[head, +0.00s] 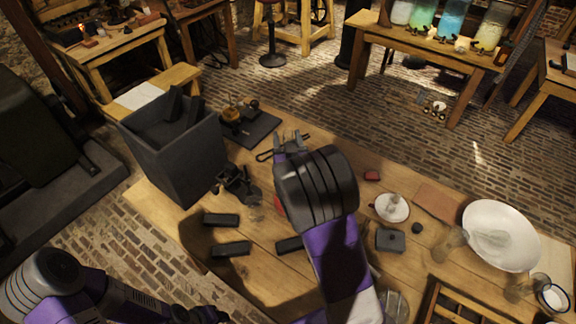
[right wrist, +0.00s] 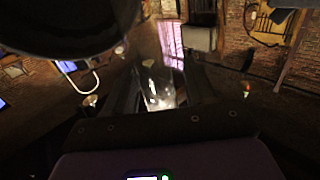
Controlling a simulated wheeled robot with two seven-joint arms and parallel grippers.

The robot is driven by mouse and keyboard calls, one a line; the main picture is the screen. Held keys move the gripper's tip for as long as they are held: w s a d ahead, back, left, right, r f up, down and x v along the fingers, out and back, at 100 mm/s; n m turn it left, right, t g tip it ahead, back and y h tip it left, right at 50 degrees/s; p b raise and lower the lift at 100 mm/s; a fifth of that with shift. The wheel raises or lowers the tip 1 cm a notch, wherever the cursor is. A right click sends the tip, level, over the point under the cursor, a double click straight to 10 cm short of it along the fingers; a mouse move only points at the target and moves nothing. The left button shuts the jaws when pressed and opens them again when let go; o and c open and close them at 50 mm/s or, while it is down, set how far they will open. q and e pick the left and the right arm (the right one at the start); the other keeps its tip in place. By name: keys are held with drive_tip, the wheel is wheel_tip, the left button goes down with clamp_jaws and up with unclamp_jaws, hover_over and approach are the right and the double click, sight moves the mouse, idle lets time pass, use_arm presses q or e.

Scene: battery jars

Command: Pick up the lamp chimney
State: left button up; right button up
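Several clear glass pieces stand on the table's right side, and I cannot tell for sure which is the lamp chimney. One clear glass piece (head: 452,243) is left of the white bowl, another glass (head: 522,288) is at the right, and another (head: 396,304) is at the bottom edge. My right gripper (head: 291,146) is over the middle of the table, left of these and apart from them. Its fingers are apart in the right wrist view (right wrist: 158,88); pale glints show between them, and I cannot tell what they are. My left gripper (head: 200,314) is partly cut off at the bottom edge.
A dark open box (head: 180,155) stands at the table's left. Black bars (head: 230,249) lie in front of it. A white bowl (head: 515,250), a saucer (head: 380,208), a grey block (head: 390,240) and a wooden tray (head: 432,300) crowd the right side.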

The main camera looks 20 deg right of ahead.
drive_tip(key=c, duration=0.9)
